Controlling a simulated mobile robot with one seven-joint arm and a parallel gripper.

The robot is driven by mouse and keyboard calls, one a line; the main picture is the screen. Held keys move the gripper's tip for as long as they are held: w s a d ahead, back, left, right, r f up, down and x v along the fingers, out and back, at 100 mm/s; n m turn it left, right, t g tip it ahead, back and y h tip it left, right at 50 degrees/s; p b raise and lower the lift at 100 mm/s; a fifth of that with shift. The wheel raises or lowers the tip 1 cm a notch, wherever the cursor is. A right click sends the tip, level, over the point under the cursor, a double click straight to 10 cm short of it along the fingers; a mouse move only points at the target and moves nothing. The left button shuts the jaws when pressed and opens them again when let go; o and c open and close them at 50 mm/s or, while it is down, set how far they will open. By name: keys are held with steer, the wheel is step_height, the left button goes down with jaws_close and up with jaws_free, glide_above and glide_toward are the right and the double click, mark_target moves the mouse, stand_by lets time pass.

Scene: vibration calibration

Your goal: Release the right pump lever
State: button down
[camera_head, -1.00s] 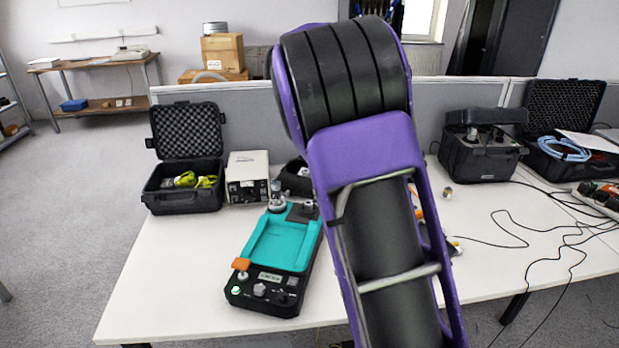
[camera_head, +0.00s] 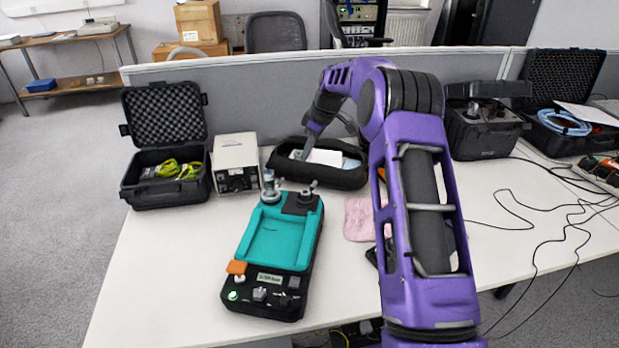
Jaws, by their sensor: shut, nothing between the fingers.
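A black device with a teal tray (camera_head: 275,240) stands on the white table, left of my arm. At its back edge are a silver upright fitting (camera_head: 270,187) on the left and a smaller dark and metal lever-like fitting (camera_head: 306,194) on the right. I cannot tell which part is the right pump lever or its exact position. My gripper (camera_head: 304,152) is small in the view, above the open black soft case, behind the device and apart from its fittings. It is shut and empty.
The black soft case (camera_head: 350,178) holds papers. A grey-white instrument box (camera_head: 236,160) and an open hard case (camera_head: 165,190) stand left of it. A pink cloth (camera_head: 359,219) lies right of the device. Black cables (camera_head: 545,205) cross the table at right. A grey partition (camera_head: 240,92) runs behind.

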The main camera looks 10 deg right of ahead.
mark_target(313, 187)
steer(key=shift+f, duration=0.1)
steer(key=x, duration=1)
steer(key=s+d, duration=0.2)
steer(key=d, duration=0.1)
steer(key=shift+s+d, duration=0.1)
steer(key=shift+d, duration=0.05)
